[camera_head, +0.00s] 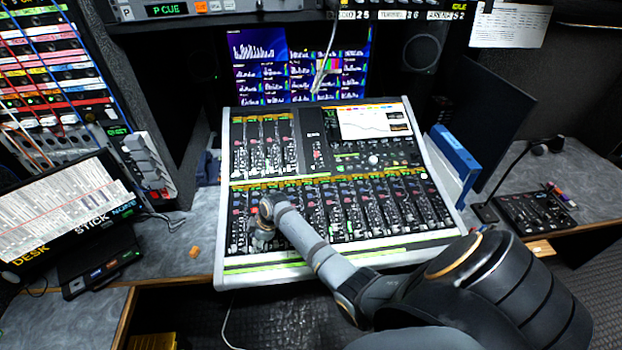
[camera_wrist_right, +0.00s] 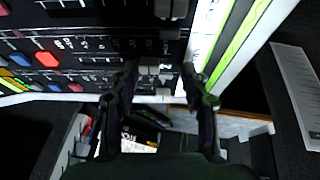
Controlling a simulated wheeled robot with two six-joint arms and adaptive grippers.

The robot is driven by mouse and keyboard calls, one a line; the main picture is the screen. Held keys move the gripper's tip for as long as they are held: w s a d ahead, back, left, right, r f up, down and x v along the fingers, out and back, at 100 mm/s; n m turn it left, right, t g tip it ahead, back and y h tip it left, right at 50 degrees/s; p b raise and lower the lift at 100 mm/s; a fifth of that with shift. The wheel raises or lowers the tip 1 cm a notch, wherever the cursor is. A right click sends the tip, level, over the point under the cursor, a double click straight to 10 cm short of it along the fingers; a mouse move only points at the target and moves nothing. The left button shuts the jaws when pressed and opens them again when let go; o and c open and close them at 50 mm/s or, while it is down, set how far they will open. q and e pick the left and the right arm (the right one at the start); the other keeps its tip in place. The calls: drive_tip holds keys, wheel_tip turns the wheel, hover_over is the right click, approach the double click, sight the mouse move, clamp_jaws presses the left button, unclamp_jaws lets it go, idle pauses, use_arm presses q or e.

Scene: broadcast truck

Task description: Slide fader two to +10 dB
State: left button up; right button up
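The mixing console (camera_head: 318,268) sits on the desk, its lower bank of faders running left to right. My right gripper (camera_head: 262,240) is over the left end of that bank and hides much of the second strip, including fader two's cap. In the right wrist view my right gripper (camera_wrist_right: 160,82) shows two dark fingers apart. Small grey fader caps (camera_wrist_right: 149,71) show near and between the fingertips; I cannot tell which is fader two or whether a finger touches one. Another pair of caps (camera_wrist_right: 170,9) is at the top of that view. My left gripper is not in view.
A tilted screen (camera_head: 66,208) and cable patch panel stand at left. A small orange block (camera_head: 194,252) lies on the desk left of the console. A blue binder (camera_head: 455,150) stands close to the console's right side. A small control box (camera_head: 536,214) is farther right.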

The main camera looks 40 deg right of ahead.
drive_tip(key=s+d+f+b+v, duration=0.1)
drive_tip(key=b+v, duration=0.1)
drive_tip(key=v, duration=0.8)
drive_tip(key=s+d+f+m+b, duration=0.1)
drive_tip(key=s, duration=0.1)
drive_tip(key=s+d+f+m+h+b, duration=0.1)
drive_tip(key=s+f, duration=0.1)
drive_tip(key=s, duration=0.1)
drive_tip(key=s+d+f+m, duration=0.1)
drive_tip(key=s, duration=0.1)
drive_tip(key=shift+s+d+f+h+b, duration=0.15)
drive_tip(key=shift+s+f+h+b, duration=0.15)
drive_tip(key=shift+s+b, duration=0.1)
use_arm(q)
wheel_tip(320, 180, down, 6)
drive_tip(key=b, duration=0.2)
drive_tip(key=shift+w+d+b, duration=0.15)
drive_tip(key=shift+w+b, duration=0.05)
drive_tip(key=shift+b, duration=0.1)
use_arm(e)
drive_tip(key=s+f+m, duration=0.1)
drive_tip(key=s+m, duration=0.2)
drive_tip(key=s, duration=0.6)
drive_tip(key=shift+a+f+t, duration=0.25)
drive_tip(key=shift+a+t, duration=0.05)
drive_tip(key=shift+a, duration=0.1)
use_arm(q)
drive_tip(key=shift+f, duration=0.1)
